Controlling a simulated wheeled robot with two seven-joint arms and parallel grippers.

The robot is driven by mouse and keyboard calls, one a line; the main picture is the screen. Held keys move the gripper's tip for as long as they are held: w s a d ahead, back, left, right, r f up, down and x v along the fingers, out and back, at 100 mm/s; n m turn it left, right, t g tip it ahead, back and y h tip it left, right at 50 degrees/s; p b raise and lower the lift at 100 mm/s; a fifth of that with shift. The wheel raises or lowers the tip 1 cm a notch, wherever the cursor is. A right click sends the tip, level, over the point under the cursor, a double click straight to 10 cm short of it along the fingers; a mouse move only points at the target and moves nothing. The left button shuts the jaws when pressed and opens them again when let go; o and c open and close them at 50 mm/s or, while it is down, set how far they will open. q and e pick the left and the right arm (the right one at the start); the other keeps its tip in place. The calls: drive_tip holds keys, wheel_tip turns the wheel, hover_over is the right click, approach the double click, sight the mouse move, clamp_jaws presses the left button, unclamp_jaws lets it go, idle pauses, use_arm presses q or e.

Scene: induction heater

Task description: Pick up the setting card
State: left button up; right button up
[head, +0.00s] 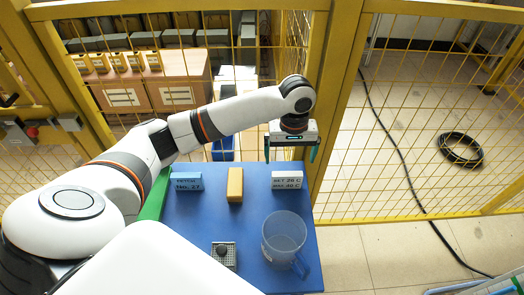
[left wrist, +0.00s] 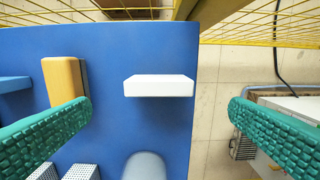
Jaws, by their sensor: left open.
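The setting card (head: 287,180) is a small white block with black lettering that seems to read "SET 20 C MAX 40 C". It stands at the far right of the blue table. In the left wrist view the white card (left wrist: 159,86) lies between the two fingers in the picture, with blue table around it. My left gripper (head: 290,154) is open with teal fingers, above and just behind the card, pointing down. The fingers (left wrist: 160,108) are wide apart and touch nothing. My right gripper is in neither view.
On the blue table (head: 190,230) are a blue labelled block (head: 187,181), a yellow block (head: 235,185), a clear jug (head: 284,238) in front of the card, and a grey gridded piece with a dark knob (head: 223,254). A yellow mesh fence (head: 430,110) stands close behind.

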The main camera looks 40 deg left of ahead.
sight(287, 174)
use_arm(q)
drive_tip(key=shift+s+f, duration=0.1)
drive_tip(key=shift+f, duration=0.05)
drive_tip(key=f, duration=0.2)
drive_tip(key=d+f, duration=0.1)
drive_tip(key=f, duration=0.5)
drive_tip(key=a+f+p, duration=0.1)
drive_tip(key=f, duration=0.1)
drive_tip(key=shift+f, duration=0.45)
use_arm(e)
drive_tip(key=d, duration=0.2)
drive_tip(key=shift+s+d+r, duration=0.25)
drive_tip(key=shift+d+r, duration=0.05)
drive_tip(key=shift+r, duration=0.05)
use_arm(q)
drive_tip(key=c, duration=0.9)
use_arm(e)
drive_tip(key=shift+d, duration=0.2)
